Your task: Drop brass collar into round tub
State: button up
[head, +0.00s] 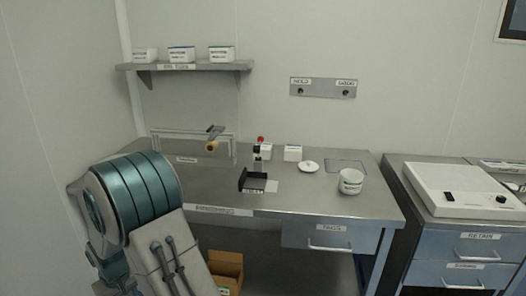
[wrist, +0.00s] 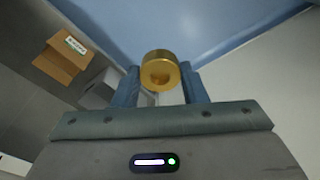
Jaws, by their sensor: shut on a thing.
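The brass collar (wrist: 161,57) is a short gold-coloured ring in the wrist view. My gripper (wrist: 160,80) is shut on it, with one blue-grey finger on each side and the collar standing out past the fingertips. My gripper is not seen in the head view; only part of my arm shows at the lower left. The round tub (head: 350,186) is white with a green label. It stands upright and open-topped on the right part of the metal bench (head: 215,194), well apart from my arm. Its inside is mostly hidden.
A black tray stand (head: 257,183), small white boxes (head: 293,153) and a white lid-like disc (head: 308,167) stand left of the tub. A cardboard box (head: 226,268) is below the bench; it also shows in the wrist view (wrist: 64,60). A shelf (head: 185,66) hangs above.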

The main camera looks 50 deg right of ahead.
aim_at(355, 184)
jog(key=k, duration=0.85)
jog(key=z, duration=2)
jog(key=i, duration=0.3)
jog(key=u, duration=0.05)
